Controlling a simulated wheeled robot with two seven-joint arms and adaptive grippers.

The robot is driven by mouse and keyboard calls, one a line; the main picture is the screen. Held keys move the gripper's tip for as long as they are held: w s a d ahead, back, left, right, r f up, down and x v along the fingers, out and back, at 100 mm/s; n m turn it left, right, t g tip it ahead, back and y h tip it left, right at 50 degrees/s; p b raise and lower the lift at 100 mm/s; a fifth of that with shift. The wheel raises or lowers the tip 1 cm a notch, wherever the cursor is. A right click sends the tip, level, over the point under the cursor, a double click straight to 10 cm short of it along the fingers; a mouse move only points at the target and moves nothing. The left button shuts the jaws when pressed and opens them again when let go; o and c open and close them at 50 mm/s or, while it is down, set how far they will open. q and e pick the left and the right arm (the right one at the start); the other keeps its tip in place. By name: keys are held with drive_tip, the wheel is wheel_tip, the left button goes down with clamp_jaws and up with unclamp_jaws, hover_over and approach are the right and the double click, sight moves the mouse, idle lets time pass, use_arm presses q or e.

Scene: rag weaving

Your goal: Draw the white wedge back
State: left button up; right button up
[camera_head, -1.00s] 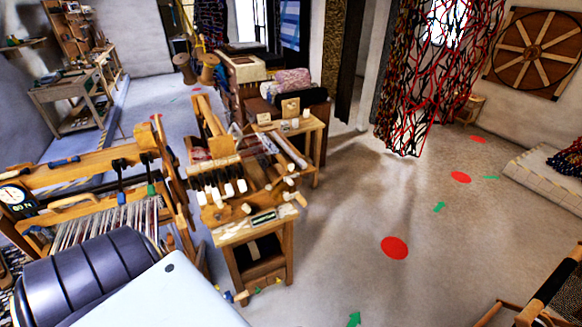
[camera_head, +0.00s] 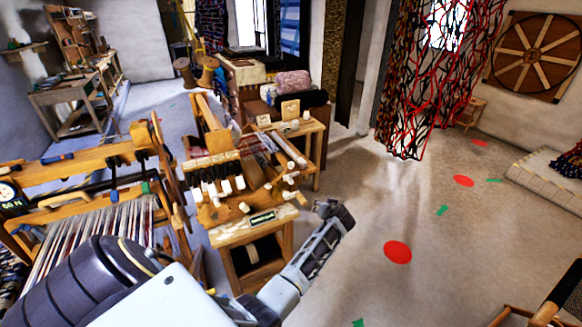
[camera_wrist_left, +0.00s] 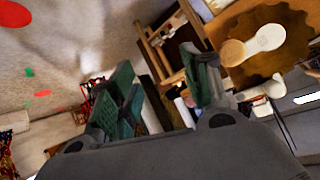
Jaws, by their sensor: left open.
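Several white pieces stick out of the wooden bench (camera_head: 255,233); I cannot tell which one is the white wedge. A row of them (camera_head: 225,186) hangs at its upper left part. My left gripper (camera_head: 333,211) is to the right of the bench's near end, over the floor and apart from the white pieces. In the left wrist view my left gripper (camera_wrist_left: 160,82) shows its two green-padded fingers spread, with nothing between them. There a white rounded piece (camera_wrist_left: 268,38) lies by a brown scalloped wooden part, right of the fingers. My right gripper is not seen.
A wooden loom frame (camera_head: 75,172) with stretched threads stands left of the bench. Further benches stand behind it. Red and green marks, such as a red disc (camera_head: 397,252), lie on the open floor to the right. A wooden frame (camera_head: 545,310) is at the lower right.

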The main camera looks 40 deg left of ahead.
use_arm(q)
drive_tip(key=s+a+r+n+g+y, duration=0.1)
drive_tip(key=a+r+n+y, duration=0.1)
drive_tip(key=r, duration=0.7)
drive_tip(key=s+a+r+n+g+y, duration=0.1)
drive_tip(key=a+r+n+y, duration=0.1)
drive_tip(key=a+r+n, duration=0.2)
wheel_tip(320, 180, up, 5)
drive_tip(key=shift+s+a+f+n+b, duration=0.1)
drive_tip(key=shift+s+a+n+b, duration=0.3)
drive_tip(key=shift+a, duration=0.55)
drive_tip(key=shift+f, duration=0.1)
